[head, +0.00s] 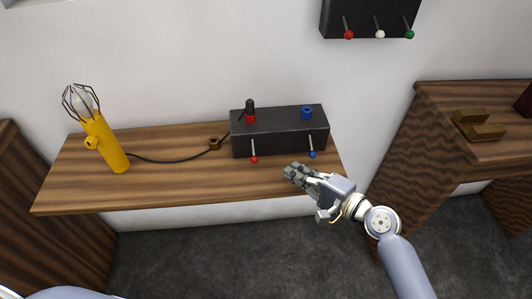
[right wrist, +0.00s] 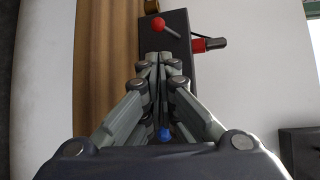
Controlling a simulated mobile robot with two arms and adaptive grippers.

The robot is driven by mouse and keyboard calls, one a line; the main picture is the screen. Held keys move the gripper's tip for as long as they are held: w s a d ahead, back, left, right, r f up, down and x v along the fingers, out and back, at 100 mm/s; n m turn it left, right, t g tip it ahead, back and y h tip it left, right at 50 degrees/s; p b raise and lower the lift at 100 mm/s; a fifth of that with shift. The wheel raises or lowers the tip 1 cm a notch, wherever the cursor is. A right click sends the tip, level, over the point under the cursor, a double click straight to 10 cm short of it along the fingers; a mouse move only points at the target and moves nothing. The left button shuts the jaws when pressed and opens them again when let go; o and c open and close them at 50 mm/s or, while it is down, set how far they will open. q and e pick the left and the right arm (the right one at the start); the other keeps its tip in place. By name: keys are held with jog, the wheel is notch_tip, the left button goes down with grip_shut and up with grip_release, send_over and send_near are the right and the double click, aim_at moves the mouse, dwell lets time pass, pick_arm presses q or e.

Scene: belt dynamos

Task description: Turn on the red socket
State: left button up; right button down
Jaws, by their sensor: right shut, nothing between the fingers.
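A black box (head: 280,138) on the wall shelf bears a red socket (head: 250,119) on its top left and a blue socket (head: 307,113) on its right. A black plug (head: 249,105) stands in the red socket. Below it on the front, a lever with a red ball (head: 254,160) points down; a blue-ball lever (head: 312,154) does the same at the right. My right gripper (head: 288,171) is shut and empty, in front of the box and between the levers. In the right wrist view, the red ball (right wrist: 158,24) lies beyond the fingertips (right wrist: 160,58). My left gripper is out of view.
A black panel (head: 368,15) with several levers hangs above. A wooden desk (head: 440,125) is at right.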

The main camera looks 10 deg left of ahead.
aim_at(254, 151)
jog(key=shift+a, duration=0.15)
jog(key=b+x, duration=0.2)
jog(key=x, duration=0.7)
jog(key=shift+w+f, duration=0.1)
jog(key=shift+f, duration=0.1)
jog(key=shift+w+a+b, duration=0.2)
jog(key=shift+a+b, duration=0.1)
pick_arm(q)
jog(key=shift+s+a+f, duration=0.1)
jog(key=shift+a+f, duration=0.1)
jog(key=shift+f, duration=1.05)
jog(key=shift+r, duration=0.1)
pick_arm(e)
jog(key=shift+r, duration=0.1)
